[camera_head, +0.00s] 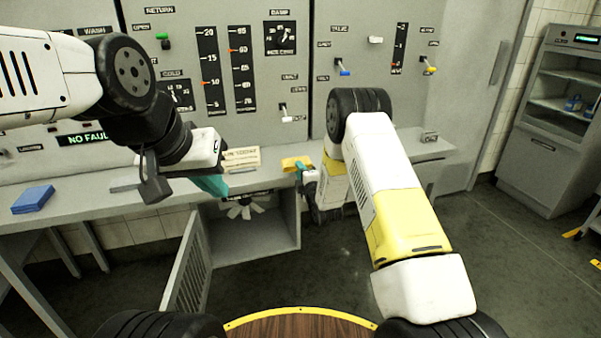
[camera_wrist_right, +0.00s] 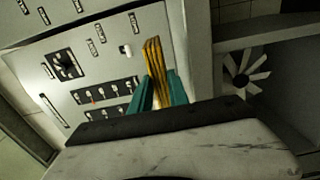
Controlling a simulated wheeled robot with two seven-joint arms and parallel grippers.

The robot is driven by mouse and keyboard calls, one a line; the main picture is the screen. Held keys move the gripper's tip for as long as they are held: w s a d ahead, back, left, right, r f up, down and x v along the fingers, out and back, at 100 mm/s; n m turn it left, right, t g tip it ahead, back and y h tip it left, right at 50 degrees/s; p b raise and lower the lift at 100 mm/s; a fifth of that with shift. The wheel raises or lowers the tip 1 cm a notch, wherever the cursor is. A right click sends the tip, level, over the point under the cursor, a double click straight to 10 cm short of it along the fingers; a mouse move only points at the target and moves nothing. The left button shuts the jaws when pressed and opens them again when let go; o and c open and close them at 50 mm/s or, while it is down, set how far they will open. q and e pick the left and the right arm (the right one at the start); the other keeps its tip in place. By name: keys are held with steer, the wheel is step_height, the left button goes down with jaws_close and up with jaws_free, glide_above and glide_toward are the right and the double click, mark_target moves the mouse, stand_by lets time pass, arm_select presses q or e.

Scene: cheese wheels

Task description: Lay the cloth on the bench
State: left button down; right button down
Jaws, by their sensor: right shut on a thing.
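A folded yellow cloth (camera_head: 294,162) shows over the grey bench (camera_head: 95,193) in the head view, left of my right forearm. My right gripper (camera_head: 301,171) is shut on it. In the right wrist view the cloth (camera_wrist_right: 155,62) stands out in several layers between the teal fingers of the gripper (camera_wrist_right: 161,92). I cannot tell whether the cloth touches the bench. My left gripper (camera_head: 210,185) hangs near the bench's front edge, left of the cloth. Its teal fingers are partly hidden by its own body, so its opening is unclear.
A folded blue cloth (camera_head: 33,199) lies at the bench's left end. A lettered card (camera_head: 241,157) stands at the back. A control panel (camera_head: 225,60) with switches rises behind. Below the bench, a compartment with a fan (camera_head: 244,208) has its slatted door (camera_head: 188,268) open.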

steer(key=shift+w+d+f, duration=0.1)
steer(key=shift+w+d, duration=0.05)
steer(key=shift+w, duration=0.45)
steer(key=shift+s+f, duration=0.1)
steer(key=shift+f, duration=1.6)
steer(key=shift+f, duration=0.2)
steer(key=c, duration=1.3)
jaws_free()
steer(key=shift+o, duration=0.2)
